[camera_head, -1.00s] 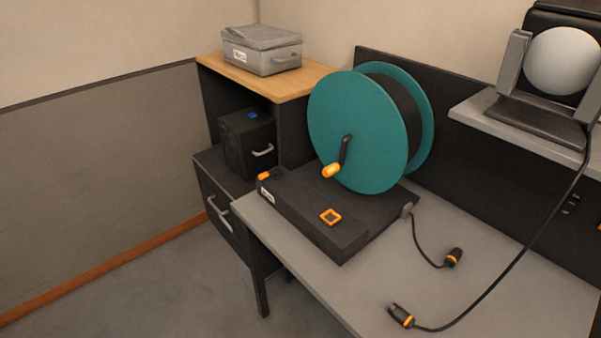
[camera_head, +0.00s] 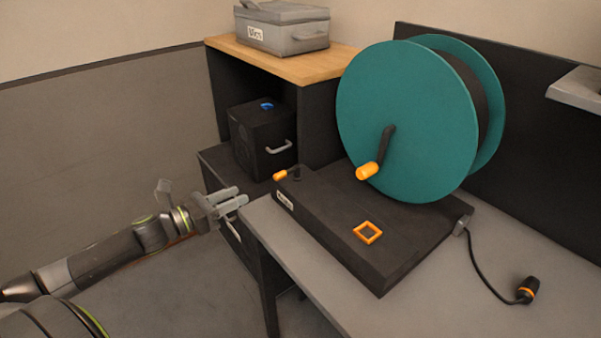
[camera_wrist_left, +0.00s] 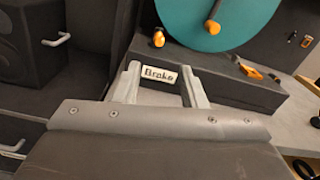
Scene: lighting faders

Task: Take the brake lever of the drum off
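The teal cable drum (camera_head: 405,110) stands on a black base (camera_head: 340,225) on the grey desk. The brake lever (camera_head: 285,175), short with an orange grip, is at the base's left corner, above a small white label. In the left wrist view the lever's orange knob (camera_wrist_left: 158,39) shows above the label reading "Brake" (camera_wrist_left: 160,74). My left gripper (camera_head: 240,197) is open and empty, left of the base and apart from the lever. In the left wrist view its open fingers (camera_wrist_left: 160,68) frame the label. My right gripper is out of view.
The drum has a crank with an orange handle (camera_head: 368,171). An orange square frame (camera_head: 368,232) lies on the base. A cable connector (camera_head: 527,290) rests on the desk (camera_head: 440,310). A black cabinet (camera_head: 265,140) with a handle stands behind the gripper.

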